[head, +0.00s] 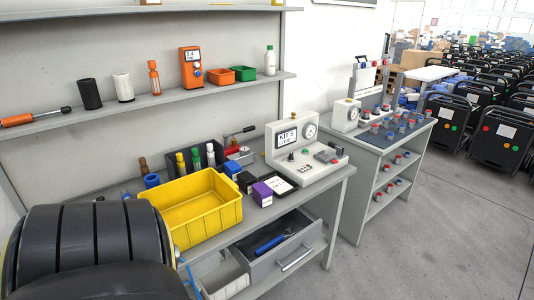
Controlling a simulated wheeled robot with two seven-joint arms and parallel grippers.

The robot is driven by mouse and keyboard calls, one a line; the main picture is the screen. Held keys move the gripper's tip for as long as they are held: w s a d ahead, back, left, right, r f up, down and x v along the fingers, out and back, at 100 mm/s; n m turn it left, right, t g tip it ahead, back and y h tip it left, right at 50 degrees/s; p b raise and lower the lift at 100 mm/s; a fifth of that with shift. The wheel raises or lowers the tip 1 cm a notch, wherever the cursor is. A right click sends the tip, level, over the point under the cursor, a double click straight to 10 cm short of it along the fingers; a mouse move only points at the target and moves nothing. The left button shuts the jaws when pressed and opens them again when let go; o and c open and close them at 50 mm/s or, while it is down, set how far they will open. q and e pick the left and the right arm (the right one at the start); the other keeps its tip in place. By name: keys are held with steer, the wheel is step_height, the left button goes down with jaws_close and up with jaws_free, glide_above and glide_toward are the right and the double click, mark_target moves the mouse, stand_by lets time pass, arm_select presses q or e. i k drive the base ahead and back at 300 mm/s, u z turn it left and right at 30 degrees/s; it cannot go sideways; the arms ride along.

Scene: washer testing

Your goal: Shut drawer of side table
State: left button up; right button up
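The side table (325,186) is a grey workbench along the wall. Its grey drawer (298,252) is under the tabletop near the right end and is pulled out. A metal bar handle (297,257) is on the drawer's front. A blue-handled tool (270,243) lies inside the drawer. Neither of my grippers shows in the head view. A large black rounded part, which seems to be mine, fills the lower left and hides that end of the table.
A yellow bin (205,222) sits at the table's front edge, left of the drawer. A white test device (310,165) stands above the drawer. A white bin (228,282) is below, left of the drawer. Open floor (400,250) lies right of the drawer.

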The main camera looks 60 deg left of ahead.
mark_target(308, 232)
steer(key=z, duration=0.6)
steer(key=i, duration=0.25)
steer(key=u, duration=2.8)
